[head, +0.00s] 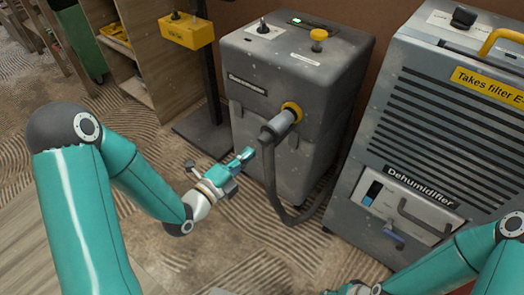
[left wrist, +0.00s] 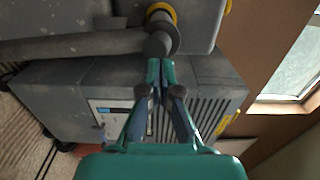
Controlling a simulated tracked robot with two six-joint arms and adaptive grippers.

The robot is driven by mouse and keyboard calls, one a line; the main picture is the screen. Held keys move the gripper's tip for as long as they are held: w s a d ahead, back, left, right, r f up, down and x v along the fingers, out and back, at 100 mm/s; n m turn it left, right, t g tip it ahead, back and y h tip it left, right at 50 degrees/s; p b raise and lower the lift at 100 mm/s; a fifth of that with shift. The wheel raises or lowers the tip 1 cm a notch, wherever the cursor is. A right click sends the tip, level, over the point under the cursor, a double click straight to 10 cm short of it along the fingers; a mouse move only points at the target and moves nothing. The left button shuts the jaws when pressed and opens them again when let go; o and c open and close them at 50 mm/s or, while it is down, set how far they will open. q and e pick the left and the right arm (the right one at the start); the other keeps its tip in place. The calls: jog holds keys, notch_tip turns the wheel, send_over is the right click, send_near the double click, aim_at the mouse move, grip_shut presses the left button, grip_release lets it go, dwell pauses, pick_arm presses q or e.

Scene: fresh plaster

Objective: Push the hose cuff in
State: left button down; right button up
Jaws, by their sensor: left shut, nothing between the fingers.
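The grey hose cuff (head: 279,124) sits at the yellow ring (head: 292,110) on the front of a grey box-shaped machine (head: 255,90). How deep it sits in the ring I cannot tell. Its dark hose (head: 270,180) hangs down in a loop. My left gripper (head: 247,154) is shut and empty, just left of and below the cuff. In the left wrist view the fingertips (left wrist: 160,70) point at the cuff's outer end (left wrist: 158,42), close to it; contact is unclear. The yellow ring (left wrist: 161,8) shows beyond. My right gripper (head: 335,291) barely shows at the bottom edge.
A dehumidifier (head: 430,130) stands close on the right. A dark stand (head: 205,130) with a yellow box (head: 186,30) and a wooden shelf (head: 150,60) are at the left. Patterned carpet (head: 240,235) is open in front.

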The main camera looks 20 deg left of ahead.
aim_at(268, 135)
pick_arm(q)
jog(key=x, duration=0.5)
jog(key=shift+w+d+p, duration=0.15)
jog(key=shift+w+p, duration=0.1)
jog(key=shift+p, duration=0.15)
jog(key=shift+w+d, duration=0.15)
jog(key=shift+w, duration=0.4)
pick_arm(e)
jog(key=shift+f, duration=0.25)
jog(key=shift+f, duration=0.1)
